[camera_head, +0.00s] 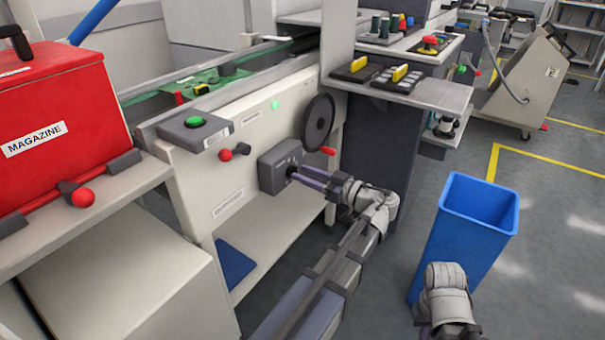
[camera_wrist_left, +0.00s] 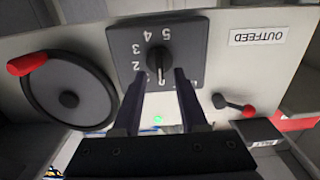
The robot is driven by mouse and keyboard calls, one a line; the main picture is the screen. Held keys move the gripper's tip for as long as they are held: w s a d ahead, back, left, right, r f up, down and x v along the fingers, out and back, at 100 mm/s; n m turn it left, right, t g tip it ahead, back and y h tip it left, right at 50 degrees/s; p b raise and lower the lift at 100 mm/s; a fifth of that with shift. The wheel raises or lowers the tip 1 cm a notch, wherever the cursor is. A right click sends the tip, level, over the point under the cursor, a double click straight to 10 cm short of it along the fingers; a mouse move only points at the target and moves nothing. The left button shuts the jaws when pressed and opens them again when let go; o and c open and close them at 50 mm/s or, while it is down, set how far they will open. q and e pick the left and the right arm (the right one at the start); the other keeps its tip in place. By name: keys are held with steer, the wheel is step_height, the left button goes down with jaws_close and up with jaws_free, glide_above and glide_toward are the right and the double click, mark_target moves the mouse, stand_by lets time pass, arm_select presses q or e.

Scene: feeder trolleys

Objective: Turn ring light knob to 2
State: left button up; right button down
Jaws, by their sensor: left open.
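The ring light knob (camera_wrist_left: 160,58) is a dark round dial on a grey square box, with the numerals 2 to 5 showing upside down around it in the left wrist view. A pale mark on its lower side lies between my fingers; the number it points at is hard to read. The box (camera_head: 277,168) shows on the machine's cream front in the head view. My left gripper (camera_head: 305,175) is open and faces the dial. In the left wrist view its two fingers (camera_wrist_left: 163,82) reach either side of the knob's lower part; contact cannot be told.
A black handwheel (camera_head: 318,122) with a red handle sits beside the box. A red-knobbed lever (camera_head: 228,154) and a green button box (camera_head: 193,130) are to its left. A blue bin (camera_head: 465,220) stands on the floor at right, near my right arm.

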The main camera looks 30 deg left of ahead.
arm_select(q)
steer(key=shift+a, duration=0.6)
jaws_close()
